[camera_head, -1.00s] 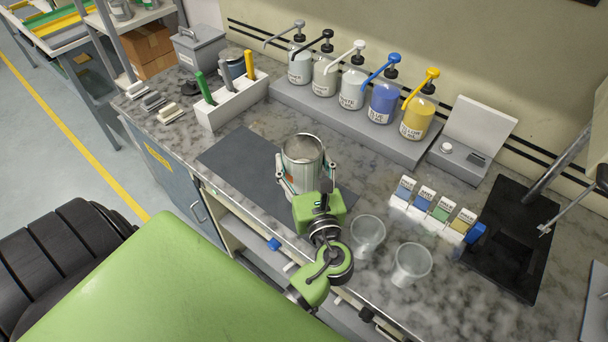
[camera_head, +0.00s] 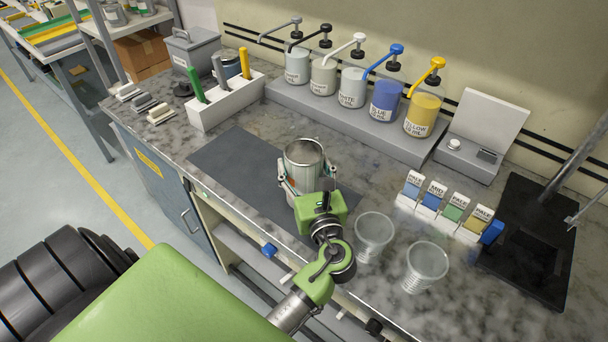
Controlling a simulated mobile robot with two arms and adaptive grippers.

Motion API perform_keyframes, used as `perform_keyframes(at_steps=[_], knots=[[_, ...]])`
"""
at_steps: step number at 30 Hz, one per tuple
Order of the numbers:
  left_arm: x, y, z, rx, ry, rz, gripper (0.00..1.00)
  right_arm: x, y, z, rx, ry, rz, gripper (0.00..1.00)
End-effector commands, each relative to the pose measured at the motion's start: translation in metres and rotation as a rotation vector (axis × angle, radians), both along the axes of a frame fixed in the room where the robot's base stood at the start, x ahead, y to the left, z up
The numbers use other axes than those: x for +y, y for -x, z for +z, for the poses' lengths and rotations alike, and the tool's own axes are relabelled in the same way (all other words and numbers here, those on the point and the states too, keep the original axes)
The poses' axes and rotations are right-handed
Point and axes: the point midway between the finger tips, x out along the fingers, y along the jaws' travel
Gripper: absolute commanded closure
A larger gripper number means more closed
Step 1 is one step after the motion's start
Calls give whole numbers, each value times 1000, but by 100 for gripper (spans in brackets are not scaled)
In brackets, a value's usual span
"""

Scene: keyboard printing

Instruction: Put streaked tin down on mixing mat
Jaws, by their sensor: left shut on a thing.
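The streaked tin (camera_head: 304,157) is an open-topped, silvery can, upright over the right part of the dark grey mixing mat (camera_head: 232,160). My left gripper (camera_head: 303,185) is shut around the tin from the front, a finger on each side. The gripper and the green wrist hide the tin's lower part, so I cannot tell whether its base touches the mat. My right gripper is not in view.
Two clear cups (camera_head: 374,232) stand right of my left wrist. Several pump bottles (camera_head: 352,87) line the back. A white holder with colored-handled tools (camera_head: 226,103) stands behind the mat. Small labelled swatches (camera_head: 452,211) stand at right. The mat's left part is bare.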

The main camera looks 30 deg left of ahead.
Motion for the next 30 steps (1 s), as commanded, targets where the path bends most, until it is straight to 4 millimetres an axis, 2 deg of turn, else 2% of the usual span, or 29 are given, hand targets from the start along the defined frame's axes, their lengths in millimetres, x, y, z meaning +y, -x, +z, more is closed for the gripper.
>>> perform_keyframes(at_steps=[1, 13, 14, 15, 27, 30], knots=[[0, 0, -3, -6, -2, 0, 77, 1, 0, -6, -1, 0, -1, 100], [0, 0, -4, -3, -2, 0, 77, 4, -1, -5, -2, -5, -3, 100], [0, 0, -5, 0, 0, 0, 30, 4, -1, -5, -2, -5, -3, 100], [0, 0, -5, 0, 0, 0, 21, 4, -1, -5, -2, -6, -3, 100], [-1, 0, -2, -1, 1, 0, 21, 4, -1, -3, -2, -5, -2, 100], [-10, 8, -3, 3, 2, -3, 21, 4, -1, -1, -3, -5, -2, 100]])
